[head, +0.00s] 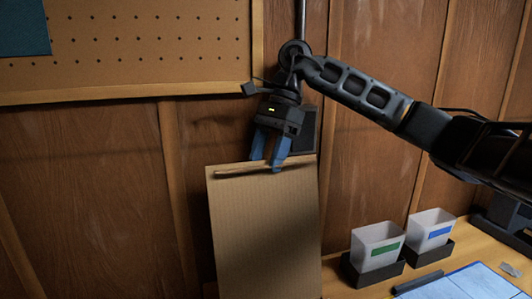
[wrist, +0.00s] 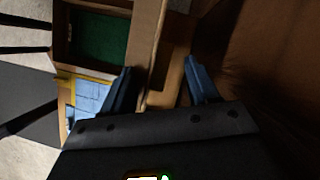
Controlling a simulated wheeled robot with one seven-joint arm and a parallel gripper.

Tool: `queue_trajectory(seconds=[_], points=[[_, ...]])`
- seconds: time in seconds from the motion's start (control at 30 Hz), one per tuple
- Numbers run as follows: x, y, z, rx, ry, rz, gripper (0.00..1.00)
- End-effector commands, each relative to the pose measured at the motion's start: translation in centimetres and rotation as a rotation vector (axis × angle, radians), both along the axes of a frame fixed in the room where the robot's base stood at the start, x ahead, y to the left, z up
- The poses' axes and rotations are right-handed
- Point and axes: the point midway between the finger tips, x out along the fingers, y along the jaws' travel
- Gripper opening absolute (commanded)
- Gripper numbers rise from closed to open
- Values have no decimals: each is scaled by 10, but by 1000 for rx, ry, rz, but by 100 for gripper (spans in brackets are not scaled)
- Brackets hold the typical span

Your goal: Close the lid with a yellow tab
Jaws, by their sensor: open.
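A tall tan panel (head: 265,235), possibly the raised lid, stands upright against the wooden wall in the head view. A thin wooden strip runs along its top edge. I cannot make out a clear yellow tab on it. My gripper (head: 267,164) has blue fingers and points down at the panel's top edge. In the wrist view the fingers (wrist: 159,66) are apart, with a tan wooden edge (wrist: 152,50) between or below them. I cannot tell whether they touch it. A box with a green floor (wrist: 98,40) shows at the upper left there.
Two translucent bins, one with a green label (head: 378,245) and one with a blue label (head: 431,229), stand in dark holders on the bench at right. A blue sheet (head: 462,285) lies in front. A pegboard (head: 150,45) hangs at upper left.

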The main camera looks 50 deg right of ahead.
Motion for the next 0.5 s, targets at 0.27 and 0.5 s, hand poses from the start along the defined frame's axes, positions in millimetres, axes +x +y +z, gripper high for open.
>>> queue_trajectory(seconds=[0.27, 0.5], points=[[0, 2, -4, 0, -2, -1, 59], [0, 2, -4, 0, -1, 0, 43]])
